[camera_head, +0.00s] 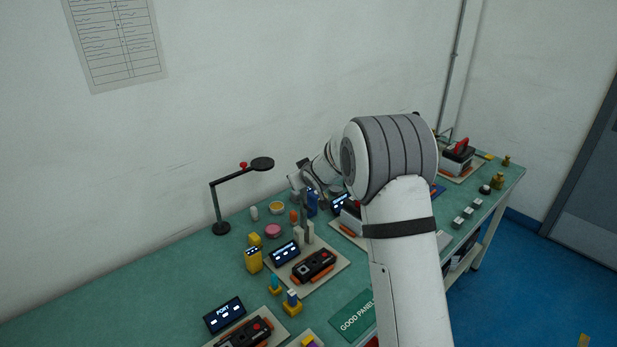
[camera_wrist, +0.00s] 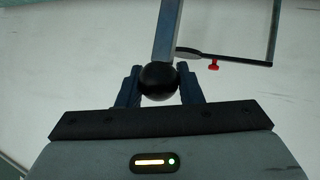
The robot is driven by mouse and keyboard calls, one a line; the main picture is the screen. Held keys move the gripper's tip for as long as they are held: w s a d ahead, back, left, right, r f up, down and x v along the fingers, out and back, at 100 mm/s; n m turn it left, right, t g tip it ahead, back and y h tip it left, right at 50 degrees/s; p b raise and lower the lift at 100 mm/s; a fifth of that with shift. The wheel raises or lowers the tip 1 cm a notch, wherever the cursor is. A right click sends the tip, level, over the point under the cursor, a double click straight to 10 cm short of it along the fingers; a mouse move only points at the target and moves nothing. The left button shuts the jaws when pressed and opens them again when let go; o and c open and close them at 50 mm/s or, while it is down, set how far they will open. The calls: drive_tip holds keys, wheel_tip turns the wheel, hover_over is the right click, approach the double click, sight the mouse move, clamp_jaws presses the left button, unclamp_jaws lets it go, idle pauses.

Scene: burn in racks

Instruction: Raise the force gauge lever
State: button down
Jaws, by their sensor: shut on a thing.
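My gripper (camera_wrist: 158,88) is shut on a round black knob (camera_wrist: 158,80) in the wrist view, with a dark finger on each side of it. A grey bar (camera_wrist: 167,30) runs from behind the knob to the top edge of that view. In the head view, my gripper (camera_head: 297,184) is above the bench beside a grey upright post (camera_head: 305,222), which looks like part of the force gauge stand. The knob and lever cannot be made out there, and my arm covers part of the bench behind.
A black desk lamp (camera_head: 240,172) with a red knob stands left of my gripper; it also shows in the wrist view (camera_wrist: 225,56). The green bench (camera_head: 130,290) holds black devices (camera_head: 314,265), small displays (camera_head: 285,252) and yellow fixtures. Its left part is clear.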

drive_tip(key=shift+s+a+f, duration=0.1)
drive_tip(key=shift+a+f, duration=0.05)
drive_tip(key=shift+f, duration=0.1)
drive_tip(key=c, duration=1)
unclamp_jaws()
drive_tip(key=shift+c, duration=0.2)
drive_tip(key=shift+r, duration=0.1)
drive_tip(key=shift+s+r, duration=0.3)
drive_tip(key=shift+s, duration=0.05)
drive_tip(key=v, duration=0.6)
drive_tip(key=shift+s+d, duration=0.3)
drive_tip(key=shift+s, duration=0.05)
drive_tip(key=shift+r, duration=0.2)
